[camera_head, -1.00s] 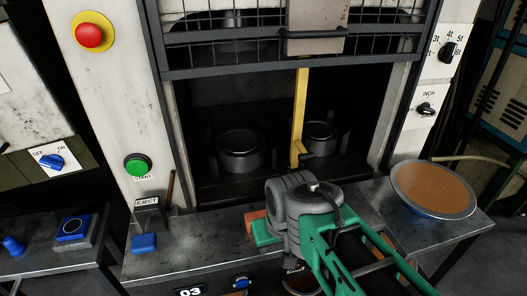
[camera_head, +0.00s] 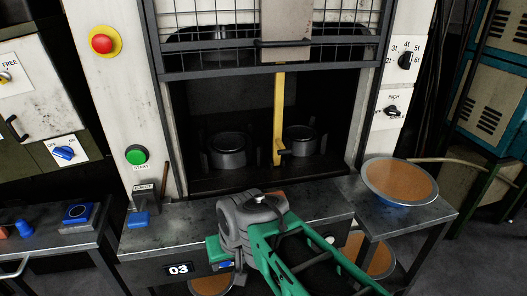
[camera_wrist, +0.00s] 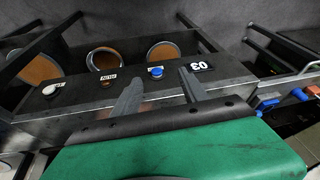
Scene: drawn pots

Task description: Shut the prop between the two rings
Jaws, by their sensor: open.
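A yellow prop (camera_head: 279,115) stands upright in the dark press opening, between two dark round rings. The left ring (camera_head: 228,152) and the right ring (camera_head: 300,140) sit on the press bed. The prop's foot looks close to the right ring; I cannot tell if they touch. My gripper (camera_head: 214,250) is outside the press, low in front of the bench's front edge. The wrist view shows my gripper's two fingers (camera_wrist: 160,76) apart and empty, pointing at the bench front by a blue button (camera_wrist: 156,72). Prop and rings are not in the wrist view.
A mesh guard (camera_head: 325,42) is raised above the opening. A wide pan with brown contents (camera_head: 400,182) sits on the right bench. A green start button (camera_head: 136,155), a red button (camera_head: 103,43) and an eject lever (camera_head: 143,195) are on the left. The opening's front is clear.

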